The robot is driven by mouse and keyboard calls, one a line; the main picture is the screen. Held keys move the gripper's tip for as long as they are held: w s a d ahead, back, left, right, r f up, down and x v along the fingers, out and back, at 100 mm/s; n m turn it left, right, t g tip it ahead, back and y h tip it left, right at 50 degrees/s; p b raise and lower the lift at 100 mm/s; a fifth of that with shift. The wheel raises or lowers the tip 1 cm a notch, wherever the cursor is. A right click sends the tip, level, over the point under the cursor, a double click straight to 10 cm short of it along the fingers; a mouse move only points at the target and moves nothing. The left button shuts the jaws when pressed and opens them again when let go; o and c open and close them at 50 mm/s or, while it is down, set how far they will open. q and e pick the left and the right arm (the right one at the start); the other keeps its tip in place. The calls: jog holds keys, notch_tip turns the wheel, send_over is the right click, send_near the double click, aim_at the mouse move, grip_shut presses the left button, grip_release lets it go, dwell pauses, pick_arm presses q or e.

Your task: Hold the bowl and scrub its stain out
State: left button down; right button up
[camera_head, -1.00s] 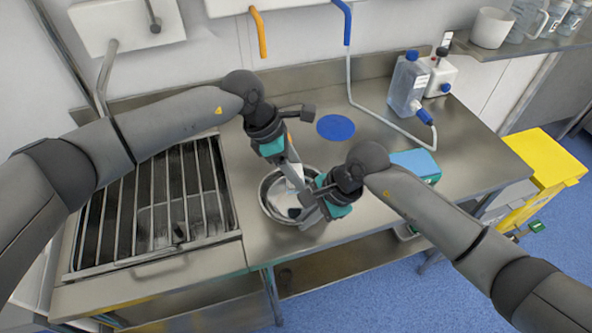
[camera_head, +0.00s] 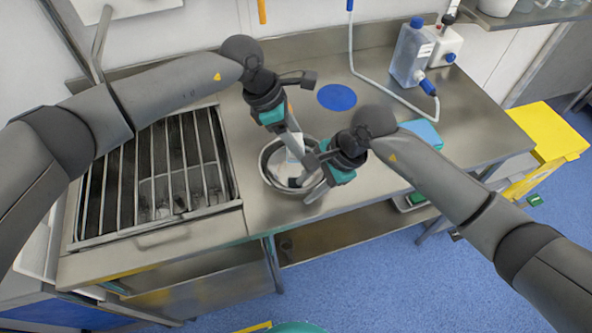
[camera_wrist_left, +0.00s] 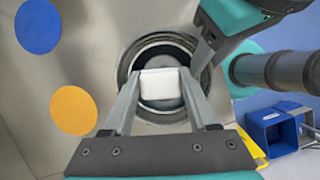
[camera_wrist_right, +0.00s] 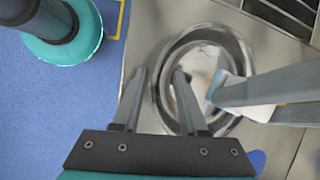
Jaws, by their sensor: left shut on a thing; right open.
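The metal bowl (camera_head: 265,172) stands on the steel counter near its front edge, partly hidden by both grippers. It also shows in the left wrist view (camera_wrist_left: 124,68) and the right wrist view (camera_wrist_right: 243,62). My left gripper (camera_head: 294,158) is shut on a white sponge (camera_wrist_left: 161,84) and holds it over or in the bowl; contact with the bowl's floor cannot be told. My right gripper (camera_wrist_right: 157,75) is open at the bowl's rim, one finger outside and one over the inside. A faint brownish patch shows inside the bowl in the right wrist view.
A barred sink or rack (camera_head: 150,180) lies left of the bowl. A blue disc (camera_head: 337,97) lies behind it, and an orange disc (camera_wrist_left: 74,110) shows in the left wrist view.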

jog(key=v, duration=1)
jog(key=shift+d+r, duration=0.2)
jog(key=shift+r, duration=0.1)
jog(key=shift+s+a, duration=0.1)
jog(key=shift+s, duration=0.05)
